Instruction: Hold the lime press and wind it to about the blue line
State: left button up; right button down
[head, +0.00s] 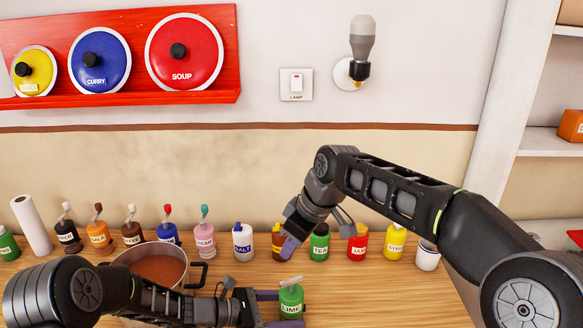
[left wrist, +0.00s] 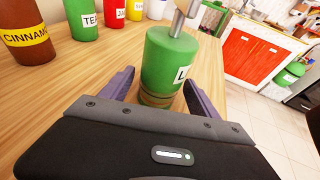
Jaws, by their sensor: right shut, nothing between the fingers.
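The lime press (head: 291,297) is a green bottle labelled LIME with a pale lever on top, upright near the table's front edge. It also stands in the left wrist view (left wrist: 168,62), where its metal stem runs out of the top. My left gripper (head: 281,308) is open, its purple fingers to either side of the press's lower part. The left wrist view shows a gap beside the left finger. My right gripper (head: 289,247) is shut and empty, behind the press and in front of the brown cinnamon bottle (left wrist: 27,33). I cannot see a blue line.
A pot (head: 187,268) of brown contents stands left of the press, partly behind my left arm. A row of bottles lines the wall, including salt (head: 243,243) and tea (head: 319,244). A red lid rack (head: 130,30) and lamp switch (head: 296,84) are on the wall.

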pick_arm(q)
jog(key=shift+o, duration=0.5)
jog(key=shift+a, duration=0.2)
jog(key=v, duration=1.1)
jog(key=shift+s+a+r, duration=0.15)
jog(key=shift+s+a, duration=0.05)
jog(key=shift+a, duration=0.05)
jog(key=shift+s, duration=0.1)
